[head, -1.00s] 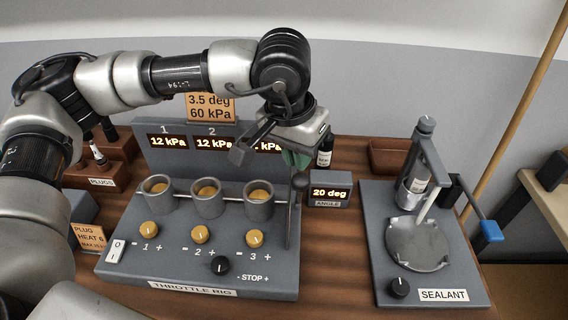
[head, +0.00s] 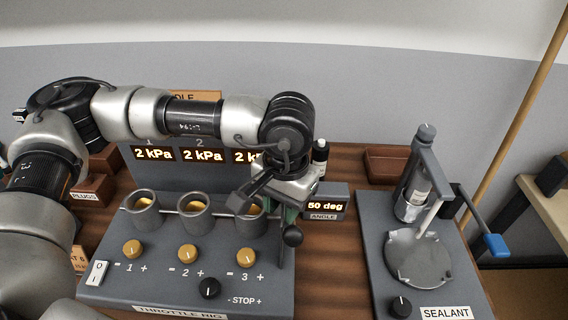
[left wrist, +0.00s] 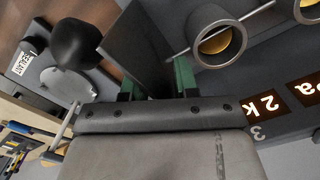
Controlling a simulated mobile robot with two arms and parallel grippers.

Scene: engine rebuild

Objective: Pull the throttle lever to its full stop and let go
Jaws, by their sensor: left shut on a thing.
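The throttle lever is a dark flat arm at the right side of the throttle rig (head: 150,290), with a black ball knob (head: 292,236). In the left wrist view the lever (left wrist: 137,50) stands between the green fingers, with its knob to the left. My left gripper (head: 289,212) is shut on the lever, a little behind the knob, and partly hides it. The angle display (head: 325,205) reads 50 deg. The pressure displays (head: 203,155) read 2 kPa; the third is partly covered by my gripper. My right gripper is not in view.
Several round throttle bores (head: 194,208) stand left of the lever, with yellow knobs (head: 187,253) in front and a black stop knob (head: 209,288). A sealant stand (head: 366,250) is at the right.

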